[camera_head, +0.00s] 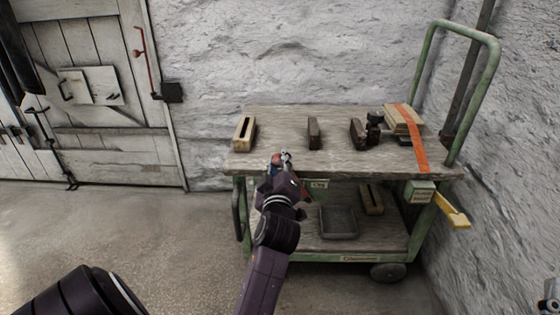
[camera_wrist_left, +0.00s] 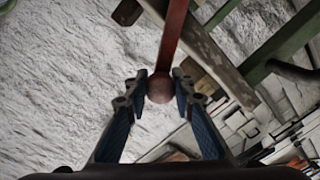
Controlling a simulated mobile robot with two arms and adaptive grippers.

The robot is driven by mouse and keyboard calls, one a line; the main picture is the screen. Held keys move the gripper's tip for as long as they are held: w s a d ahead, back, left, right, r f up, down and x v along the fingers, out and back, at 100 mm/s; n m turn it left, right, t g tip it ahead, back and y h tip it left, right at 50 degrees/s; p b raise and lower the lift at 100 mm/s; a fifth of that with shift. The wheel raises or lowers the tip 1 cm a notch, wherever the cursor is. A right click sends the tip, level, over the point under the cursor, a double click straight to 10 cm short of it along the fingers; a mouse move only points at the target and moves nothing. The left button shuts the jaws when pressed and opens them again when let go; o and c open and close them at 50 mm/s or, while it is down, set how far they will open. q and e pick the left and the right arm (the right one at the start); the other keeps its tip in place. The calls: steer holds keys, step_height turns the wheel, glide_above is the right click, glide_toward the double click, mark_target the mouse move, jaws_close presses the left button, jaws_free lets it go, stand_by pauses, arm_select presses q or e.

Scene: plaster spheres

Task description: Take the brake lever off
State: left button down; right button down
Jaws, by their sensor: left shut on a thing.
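The brake lever is a red bar with a round ball knob at its end. In the left wrist view the lever (camera_wrist_left: 172,38) runs up from the knob, which sits between my fingertips. My left gripper (camera_wrist_left: 160,90) is shut on the knob. In the head view the left gripper (camera_head: 283,160) is at the cart's front edge, left of its middle. A short red stretch of the lever (camera_head: 306,192) shows beside it; the rest is hidden behind my gripper and arm. A small dark part at the lower right corner may be my right gripper (camera_head: 550,298); its jaws are not clear.
The green-framed cart (camera_head: 262,167) has a wooden top with several blocks and an orange strap (camera_head: 412,140). A grey tray (camera_head: 338,222) is on its lower shelf. A yellow handle (camera_head: 453,212) sticks out right. Stone walls stand behind and right; floor at left is clear.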

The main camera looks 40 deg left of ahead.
arm_select(q)
steer(key=c, duration=1.6)
jaws_free()
steer(key=shift+s+a+f, duration=0.1)
steer(key=shift+f, duration=0.15)
steer(key=shift+r, duration=0.15)
step_height(320, 180, up, 10)
steer(key=shift+f, duration=0.1)
